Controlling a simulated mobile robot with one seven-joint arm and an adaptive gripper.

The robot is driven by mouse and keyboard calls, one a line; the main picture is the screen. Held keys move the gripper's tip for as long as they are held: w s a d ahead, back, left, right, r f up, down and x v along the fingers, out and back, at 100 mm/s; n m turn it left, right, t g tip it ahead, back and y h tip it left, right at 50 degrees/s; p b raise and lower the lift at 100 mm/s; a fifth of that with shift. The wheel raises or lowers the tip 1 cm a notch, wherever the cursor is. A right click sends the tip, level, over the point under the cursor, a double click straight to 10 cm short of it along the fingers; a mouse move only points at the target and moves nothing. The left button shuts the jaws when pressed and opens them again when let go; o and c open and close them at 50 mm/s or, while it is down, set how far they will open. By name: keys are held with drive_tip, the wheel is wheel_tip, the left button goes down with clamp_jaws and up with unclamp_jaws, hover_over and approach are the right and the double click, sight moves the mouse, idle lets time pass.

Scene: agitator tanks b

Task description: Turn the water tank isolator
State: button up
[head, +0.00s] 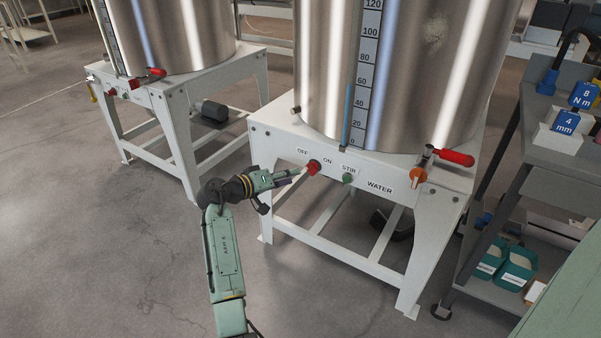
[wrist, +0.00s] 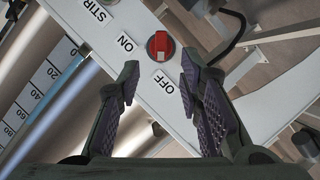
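The water tank (head: 400,70) stands on a white frame marked WATER. The isolator is a red rotary knob (head: 313,167) on the frame's front panel, beside OFF and ON labels. In the wrist view the red knob (wrist: 160,45) sits on a dark round base, with ON to its left and OFF below it. I cannot tell for sure which label it points to. My gripper (head: 298,173) is just left of the knob in the head view. In the wrist view my gripper (wrist: 159,85) is open and empty, its fingers apart and the knob visible between and beyond their tips.
A green STIR button (head: 347,178) is right of the knob, and an orange knob (head: 417,178) and red-handled valve (head: 455,157) are farther right. A second tank (head: 175,35) stands at the left. A grey bench (head: 545,140) is at the right. The left floor is clear.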

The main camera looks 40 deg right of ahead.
drive_tip(key=shift+v, duration=1.7)
